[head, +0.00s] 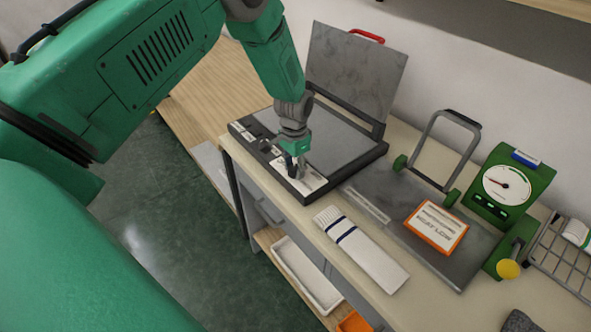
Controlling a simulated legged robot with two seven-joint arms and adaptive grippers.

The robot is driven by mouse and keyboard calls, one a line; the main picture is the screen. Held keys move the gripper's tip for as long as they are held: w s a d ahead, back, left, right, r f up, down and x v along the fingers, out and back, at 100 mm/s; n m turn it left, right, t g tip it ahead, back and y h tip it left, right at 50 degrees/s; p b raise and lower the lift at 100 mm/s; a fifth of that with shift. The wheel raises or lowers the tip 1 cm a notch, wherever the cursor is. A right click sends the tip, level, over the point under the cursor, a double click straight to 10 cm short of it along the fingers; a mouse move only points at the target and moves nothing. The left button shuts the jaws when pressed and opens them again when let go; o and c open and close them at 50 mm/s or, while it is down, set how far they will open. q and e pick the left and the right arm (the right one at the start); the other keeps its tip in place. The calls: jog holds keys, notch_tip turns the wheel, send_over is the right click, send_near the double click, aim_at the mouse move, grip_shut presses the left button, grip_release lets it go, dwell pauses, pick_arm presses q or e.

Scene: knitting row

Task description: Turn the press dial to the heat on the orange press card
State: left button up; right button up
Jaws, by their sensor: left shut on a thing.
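The press (375,154) stands on the bench with its grey lid (352,75) raised and a red handle at the lid's top. My left gripper (297,174) points down at the right end of the press's front panel and is shut on the press dial. The dial is mostly hidden by the fingers, so its setting cannot be read. The orange press card (436,227) lies on a dark grey board to the right; its large print seems to read "HEAT LOW". My right gripper is out of view.
A folded white cloth with blue stripes (361,248) lies in front of the board (459,279). A green dial gauge (507,187), a metal handle frame (446,149) and a wire basket (563,256) stand to the right. A white tray (306,275) sits on the shelf below.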

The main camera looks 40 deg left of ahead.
aim_at(293, 166)
pick_arm(q)
jog(key=shift+a+m, duration=0.1)
jog(key=shift+m, duration=1.2)
jog(key=shift+r, duration=0.1)
jog(key=o, duration=1)
jog(key=shift+o, duration=0.7)
jog(key=shift+s, duration=0.15)
jog(key=shift+r, duration=0.2)
notch_tip(293, 166, up, 12)
jog(key=shift+f, duration=0.25)
